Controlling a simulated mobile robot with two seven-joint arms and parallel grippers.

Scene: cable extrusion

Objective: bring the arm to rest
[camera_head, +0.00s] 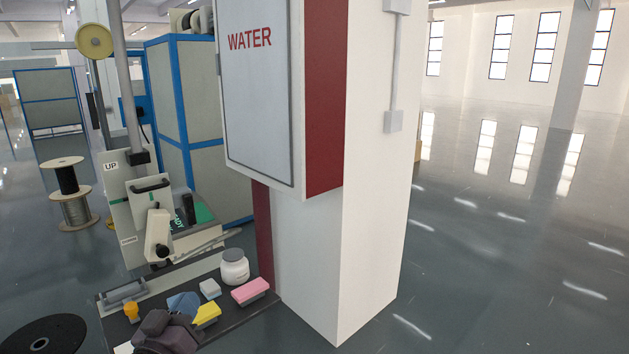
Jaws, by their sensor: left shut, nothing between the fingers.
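My left gripper (167,333) shows as a dark grey shape at the bottom edge, low over the front of the workbench. It is shut and holds nothing. Its fingertips are hard to make out, and most of the arm is out of the picture. My right gripper is not in view.
The bench (248,313) holds a white jar (235,267), a pink block (250,291), a yellow block (207,315) and other small items. A machine (125,210) stands behind. A white pillar (370,200) with a WATER cabinet (258,90) bounds the right; open floor lies beyond.

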